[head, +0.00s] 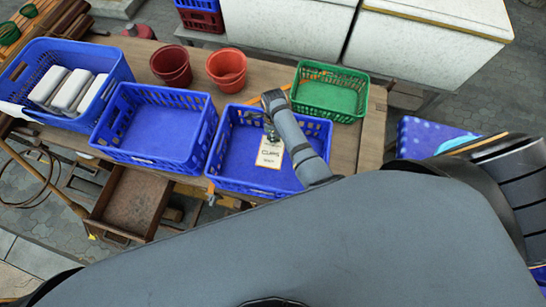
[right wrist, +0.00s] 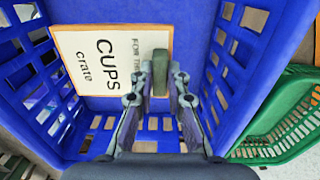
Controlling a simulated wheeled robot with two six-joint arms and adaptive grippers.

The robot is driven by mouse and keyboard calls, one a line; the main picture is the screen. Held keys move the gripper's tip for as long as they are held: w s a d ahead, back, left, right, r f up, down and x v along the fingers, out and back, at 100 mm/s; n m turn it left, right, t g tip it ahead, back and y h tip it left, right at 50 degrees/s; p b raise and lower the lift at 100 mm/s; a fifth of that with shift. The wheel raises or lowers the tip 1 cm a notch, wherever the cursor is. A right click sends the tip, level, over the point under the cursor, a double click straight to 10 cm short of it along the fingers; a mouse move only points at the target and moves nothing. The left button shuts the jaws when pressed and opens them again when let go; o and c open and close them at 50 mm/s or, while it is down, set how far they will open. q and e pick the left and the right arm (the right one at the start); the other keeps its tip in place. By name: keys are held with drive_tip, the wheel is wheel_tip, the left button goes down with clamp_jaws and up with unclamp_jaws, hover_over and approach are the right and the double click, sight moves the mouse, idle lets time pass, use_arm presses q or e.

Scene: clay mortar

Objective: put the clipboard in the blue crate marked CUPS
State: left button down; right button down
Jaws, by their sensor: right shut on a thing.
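The clipboard (head: 270,153) has a pale sheet with an orange-brown edge, reading "FOR THE CUPS crate". It is within the walls of the right-hand blue crate (head: 231,188). In the right wrist view the clipboard (right wrist: 95,65) lies ahead and left of the fingers, with crate walls on both sides. My right gripper (head: 271,132) reaches into this crate and is shut on the clipboard's grey-green clip (right wrist: 162,72). I cannot tell whether the clipboard touches the crate floor. No CUPS mark on the crate itself is readable. My left gripper is not in view.
A second blue crate (head: 152,132), empty, stands just left. Farther left a blue crate (head: 103,52) holds white blocks. Two reddish pots (head: 228,85) stand behind. A green basket (head: 331,112) is close on the right. An open wooden drawer (head: 132,201) juts out at the front.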

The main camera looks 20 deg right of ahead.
sight(274, 147)
wheel_tip(274, 147, down, 6)
drive_tip(key=b, duration=0.3)
wheel_tip(274, 147, down, 4)
drive_tip(key=b, duration=0.5)
drive_tip(key=shift+f, duration=0.1)
drive_tip(key=c, duration=1.3)
unclamp_jaws()
drive_tip(key=shift+c, duration=0.2)
wheel_tip(274, 147, up, 7)
drive_tip(key=p, duration=0.7)
drive_tip(key=shift+r+p, duration=0.5)
drive_tip(key=shift+r, duration=2.2)
